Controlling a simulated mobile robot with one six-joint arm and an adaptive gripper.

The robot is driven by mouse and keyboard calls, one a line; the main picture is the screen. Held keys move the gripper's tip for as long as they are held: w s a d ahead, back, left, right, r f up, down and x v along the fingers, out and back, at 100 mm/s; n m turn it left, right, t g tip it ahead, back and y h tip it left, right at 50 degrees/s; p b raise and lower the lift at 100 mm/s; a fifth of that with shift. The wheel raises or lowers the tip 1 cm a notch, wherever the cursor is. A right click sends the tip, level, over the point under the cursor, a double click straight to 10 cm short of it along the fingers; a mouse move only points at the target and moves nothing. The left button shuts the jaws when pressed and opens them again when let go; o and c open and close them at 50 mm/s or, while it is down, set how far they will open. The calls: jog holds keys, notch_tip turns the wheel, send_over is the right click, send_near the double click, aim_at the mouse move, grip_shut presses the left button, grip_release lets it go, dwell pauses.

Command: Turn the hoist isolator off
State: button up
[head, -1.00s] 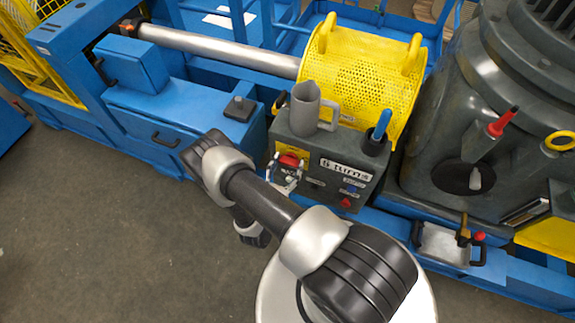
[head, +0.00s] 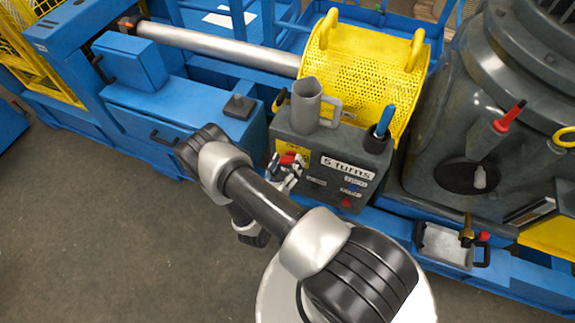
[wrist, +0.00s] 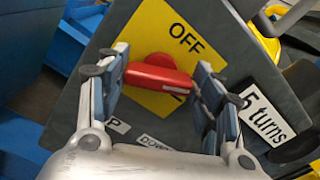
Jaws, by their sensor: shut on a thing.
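The hoist isolator is a red handle (wrist: 158,76) on a yellow plate (wrist: 160,33) marked OFF, on the front of a dark grey control box (head: 322,157). In the wrist view the handle lies crosswise between my two fingers, its ends close against the finger pads. My gripper (wrist: 157,90) is shut on it; the gripper also shows in the head view (head: 287,174), in front of the box's left side. In the head view the gripper partly hides the handle (head: 288,159) and plate.
A "5 turns" label (head: 347,168) and small buttons sit right of the isolator. A grey jug (head: 306,103) and a blue-handled tool (head: 383,122) stand on the box. A yellow mesh guard (head: 362,65) is behind. The floor at left is clear.

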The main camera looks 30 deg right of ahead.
jog(key=n+b, duration=0.2)
jog(key=n, duration=0.4)
jog(key=shift+a+f, duration=0.1)
jog(key=shift+f, duration=0.05)
jog(key=n+b, duration=0.1)
jog(key=n, duration=0.5)
jog(key=shift+f+n, duration=0.1)
jog(key=shift+n, duration=0.2)
jog(key=o, duration=1.1)
jog(key=shift+c, duration=0.2)
jog(key=v, duration=1.2)
